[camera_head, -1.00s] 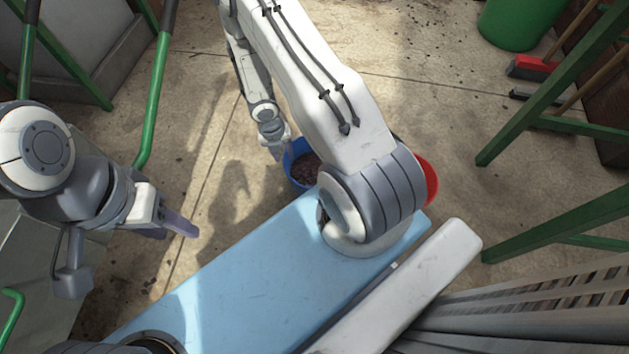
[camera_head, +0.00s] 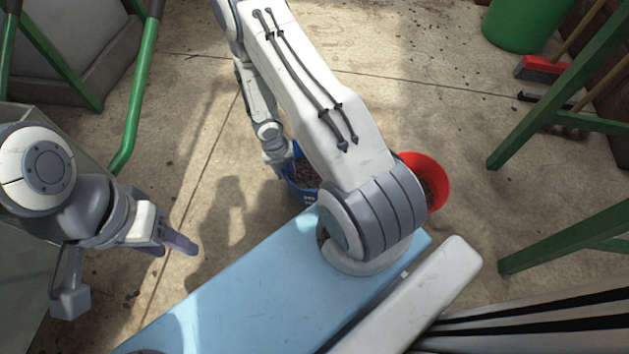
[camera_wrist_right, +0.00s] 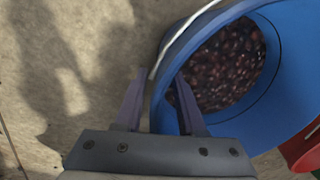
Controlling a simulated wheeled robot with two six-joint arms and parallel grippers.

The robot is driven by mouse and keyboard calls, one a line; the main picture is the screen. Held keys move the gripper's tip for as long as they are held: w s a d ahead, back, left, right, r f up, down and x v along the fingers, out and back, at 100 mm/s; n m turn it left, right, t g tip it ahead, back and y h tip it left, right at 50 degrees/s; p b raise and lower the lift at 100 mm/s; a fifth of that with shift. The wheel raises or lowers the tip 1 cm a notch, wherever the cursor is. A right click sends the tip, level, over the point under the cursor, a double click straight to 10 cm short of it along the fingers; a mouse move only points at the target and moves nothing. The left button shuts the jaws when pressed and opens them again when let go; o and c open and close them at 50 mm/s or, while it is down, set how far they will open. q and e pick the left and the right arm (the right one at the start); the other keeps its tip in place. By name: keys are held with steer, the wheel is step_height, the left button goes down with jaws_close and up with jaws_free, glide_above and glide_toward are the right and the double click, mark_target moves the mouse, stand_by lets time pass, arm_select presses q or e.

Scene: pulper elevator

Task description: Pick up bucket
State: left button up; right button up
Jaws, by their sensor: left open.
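A blue bucket (camera_head: 300,178) filled with dark brown beans stands on the floor, partly hidden behind my right arm. In the right wrist view the blue bucket (camera_wrist_right: 262,112) fills the upper right, with a thin pale handle along its rim. My right gripper (camera_wrist_right: 160,88) is open there, its fingers apart with the near rim between them. The left finger is outside the bucket and the right one overlaps its inside. In the head view my right gripper (camera_head: 285,172) is at the bucket's left side. My left gripper (camera_head: 180,245) is open and empty above bare floor.
A red bucket (camera_head: 432,178) with dark contents stands right of my right arm; its edge shows in the wrist view (camera_wrist_right: 305,152). Green metal frames (camera_head: 550,90) stand at right, a green bin (camera_head: 518,25) at top right. Floor between my arms is clear.

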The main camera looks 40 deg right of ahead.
steer(key=shift+f, duration=0.6)
steer(key=shift+r, duration=0.1)
jaws_close()
stand_by(0.9)
